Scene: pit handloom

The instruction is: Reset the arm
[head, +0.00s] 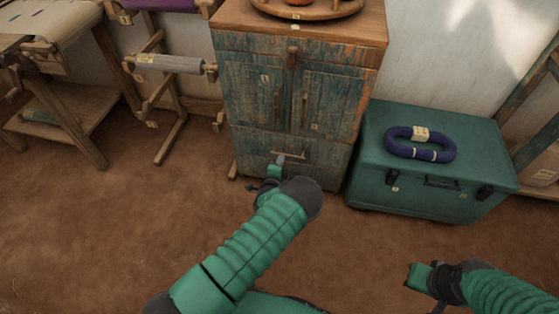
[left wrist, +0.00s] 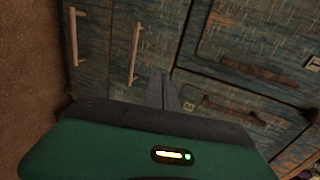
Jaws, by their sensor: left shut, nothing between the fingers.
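My left arm reaches in from the bottom of the head view. My left gripper (head: 281,160) is in front of the lower drawer of a weathered blue wooden cabinet (head: 252,95), close to the drawer's bar handle (head: 296,154). In the left wrist view its fingers (left wrist: 165,92) are together with nothing between them, and the cabinet front (left wrist: 215,55) fills the background. I cannot tell the exact gap between fingertips and cabinet. My right gripper (head: 418,277) is low at the right, over the floor; its fingers are not clear.
A teal chest (head: 375,185) stands right of the cabinet, with a dark blue ring-shaped coil (head: 420,155) on its lid. A round wooden tray (head: 335,14) sits on the cabinet. Wooden loom frames (head: 90,125) stand at the left. The brown floor (head: 100,230) in front is clear.

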